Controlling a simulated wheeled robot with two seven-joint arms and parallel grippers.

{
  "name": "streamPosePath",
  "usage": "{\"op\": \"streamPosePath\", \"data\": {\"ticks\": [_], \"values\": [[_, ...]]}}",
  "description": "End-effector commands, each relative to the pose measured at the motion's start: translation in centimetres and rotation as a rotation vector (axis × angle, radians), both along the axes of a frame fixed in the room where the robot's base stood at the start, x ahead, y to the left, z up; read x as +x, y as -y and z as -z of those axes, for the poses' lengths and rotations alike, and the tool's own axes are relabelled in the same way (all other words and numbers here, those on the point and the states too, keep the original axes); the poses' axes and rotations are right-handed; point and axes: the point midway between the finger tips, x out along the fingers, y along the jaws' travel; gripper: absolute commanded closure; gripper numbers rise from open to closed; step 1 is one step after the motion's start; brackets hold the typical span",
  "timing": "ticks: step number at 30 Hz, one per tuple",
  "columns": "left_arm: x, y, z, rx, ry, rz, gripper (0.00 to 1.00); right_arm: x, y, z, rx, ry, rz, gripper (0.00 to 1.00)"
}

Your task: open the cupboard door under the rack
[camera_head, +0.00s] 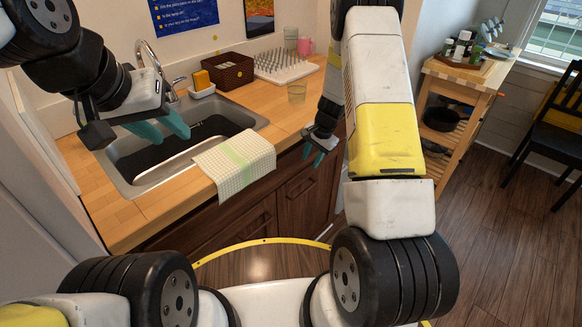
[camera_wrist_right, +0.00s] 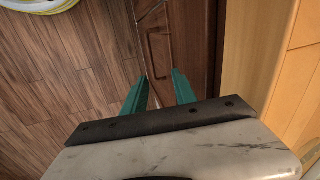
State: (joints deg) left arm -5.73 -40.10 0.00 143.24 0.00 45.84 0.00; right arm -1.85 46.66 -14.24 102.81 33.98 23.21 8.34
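The cupboard door (camera_head: 304,208) is a dark brown wooden panel below the counter, under the white dish rack (camera_head: 284,66). It looks closed. In the right wrist view the brown cupboard front (camera_wrist_right: 185,45) lies ahead of the fingers. My right gripper (camera_head: 314,158) is in front of the cupboard's upper right part, below the counter edge. Its teal fingers are apart with nothing seen gripped between them (camera_wrist_right: 158,73). I cannot tell whether they touch the front. My left gripper (camera_head: 172,139) is open and empty above the sink.
The sink (camera_head: 130,160) has a checked towel (camera_head: 236,162) over the counter's front edge. A wooden cart (camera_head: 460,110) stands right of the cupboard. Wooden floor (camera_head: 490,230) is clear at the right front.

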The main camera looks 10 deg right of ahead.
Motion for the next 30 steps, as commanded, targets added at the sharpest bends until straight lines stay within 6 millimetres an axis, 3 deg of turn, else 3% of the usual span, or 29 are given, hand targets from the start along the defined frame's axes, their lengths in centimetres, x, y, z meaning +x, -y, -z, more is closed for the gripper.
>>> {"op": "streamPosePath", "data": {"ticks": [1, 6, 24, 30], "values": [[0.0, 0.0, 0.0, 0.0, 0.0, 0.0, 0.64, -0.1, 0.4, 2.6, -0.009, -0.023, 0.022, 0.67], [0.0, 0.0, 0.0, 0.0, 0.0, 0.0, 0.64, -0.1, 1.4, 7.5, -0.032, -0.057, 0.076, 0.67], [0.0, 0.0, 0.0, 0.0, 0.0, 0.0, 0.64, 0.7, 0.9, 15.5, -0.038, -0.067, 0.092, 0.67], [0.0, 0.0, 0.0, 0.0, 0.0, 0.0, 0.64, 1.0, 0.7, 16.6, -0.038, -0.065, 0.092, 0.67]]}}
